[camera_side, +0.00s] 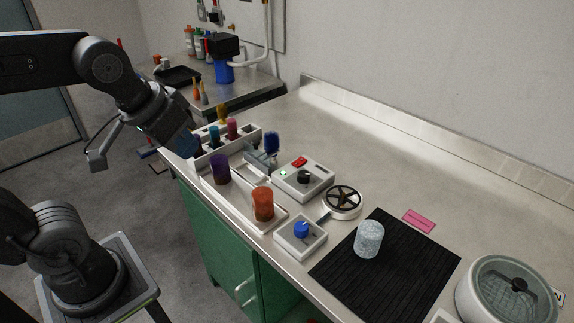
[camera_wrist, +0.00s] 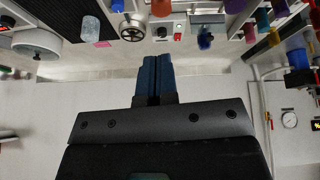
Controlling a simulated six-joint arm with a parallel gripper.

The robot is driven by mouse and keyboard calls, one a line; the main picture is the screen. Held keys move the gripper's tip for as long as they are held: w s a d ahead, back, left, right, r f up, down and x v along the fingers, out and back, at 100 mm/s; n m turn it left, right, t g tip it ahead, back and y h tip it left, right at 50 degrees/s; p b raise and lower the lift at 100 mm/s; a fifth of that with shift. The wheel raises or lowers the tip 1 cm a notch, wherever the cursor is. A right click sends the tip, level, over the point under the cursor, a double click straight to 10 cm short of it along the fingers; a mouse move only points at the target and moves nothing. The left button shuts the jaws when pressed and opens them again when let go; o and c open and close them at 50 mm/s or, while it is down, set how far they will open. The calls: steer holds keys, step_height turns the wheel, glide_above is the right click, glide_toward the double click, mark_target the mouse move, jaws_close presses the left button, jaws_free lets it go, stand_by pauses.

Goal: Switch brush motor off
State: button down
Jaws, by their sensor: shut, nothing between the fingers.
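A white control box (camera_side: 318,184) sits on the steel bench, with a red rocker switch (camera_side: 299,162), a black knob (camera_side: 304,177) and a small green light (camera_side: 284,173). A blue brush (camera_side: 271,143) stands just behind its left side. In the wrist view the brush (camera_wrist: 205,38) hangs near the top, with a red spot (camera_wrist: 178,37) on the box to its left. My gripper (camera_side: 190,146) is above the left edge of the bench, well away from the box. In the wrist view its blue fingers (camera_wrist: 156,60) are together and empty. I cannot tell the switch's position.
A second box with a blue knob (camera_side: 301,229) and a spoked round burner (camera_side: 342,201) are beside it. An orange cup (camera_side: 263,204) and purple cup (camera_side: 220,169) stand on a tray in front. The bench behind is clear.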

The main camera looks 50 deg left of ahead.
steer(key=w+a+r+n+g, duration=0.1)
steer(key=w+r+n, duration=0.3)
steer(key=w, duration=0.6)
steer(key=n+g, duration=0.3)
steer(key=n, duration=1)
glide_above(301, 158)
steer(key=s, duration=0.2)
step_height(301, 158, down, 12)
steer(key=shift+f, duration=0.1)
steer(key=shift+d, duration=0.1)
steer(key=f, duration=0.4)
steer(key=w+f, duration=0.1)
steer(key=f, duration=0.8)
steer(key=shift+w+f, duration=0.3)
steer(key=shift+f, duration=0.1)
